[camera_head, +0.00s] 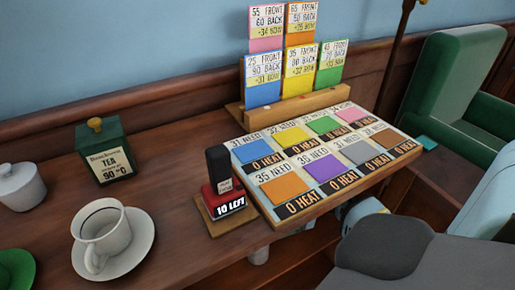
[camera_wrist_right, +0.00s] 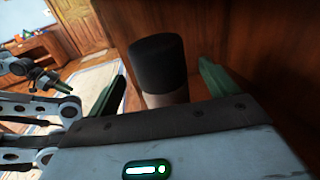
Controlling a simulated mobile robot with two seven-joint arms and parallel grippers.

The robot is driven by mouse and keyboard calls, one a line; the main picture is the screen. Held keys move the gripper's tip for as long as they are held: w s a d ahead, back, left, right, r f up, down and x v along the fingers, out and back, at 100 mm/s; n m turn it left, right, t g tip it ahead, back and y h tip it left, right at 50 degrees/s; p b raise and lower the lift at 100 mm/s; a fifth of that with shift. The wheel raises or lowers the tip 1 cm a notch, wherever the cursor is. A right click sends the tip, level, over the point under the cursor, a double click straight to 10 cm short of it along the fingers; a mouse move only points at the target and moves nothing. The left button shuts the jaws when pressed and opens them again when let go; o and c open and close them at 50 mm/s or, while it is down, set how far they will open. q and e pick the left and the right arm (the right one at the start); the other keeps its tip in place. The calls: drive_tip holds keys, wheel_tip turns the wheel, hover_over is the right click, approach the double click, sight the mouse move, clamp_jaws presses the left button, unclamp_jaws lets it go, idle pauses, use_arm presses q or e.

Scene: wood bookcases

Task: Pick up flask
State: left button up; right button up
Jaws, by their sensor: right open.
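The right wrist view shows an upright cylinder with a black top and a paler body, which looks like the flask (camera_wrist_right: 157,68). My right gripper (camera_wrist_right: 162,88) is open, with one green finger on each side of it. The fingers look apart from it, and its lower part is hidden behind the gripper body. In the head view I cannot make out the flask clearly. Another gripper, my left one (camera_wrist_right: 55,82), shows small at the left of the wrist view; its jaw state is unclear.
A wooden table (camera_head: 165,200) holds a card board (camera_head: 325,160), a stamp (camera_head: 219,170), a green tea box (camera_head: 104,155), a white cup (camera_head: 103,228) and a lidded pot (camera_head: 20,188). A green armchair (camera_head: 455,80) stands right. A brown wooden panel (camera_wrist_right: 255,50) rises close beside the right gripper.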

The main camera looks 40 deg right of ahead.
drive_tip(key=p+x, duration=0.1)
drive_tip(key=x, duration=0.4)
drive_tip(key=shift+w+a, duration=0.1)
drive_tip(key=shift+c, duration=0.4)
drive_tip(key=c, duration=1.6)
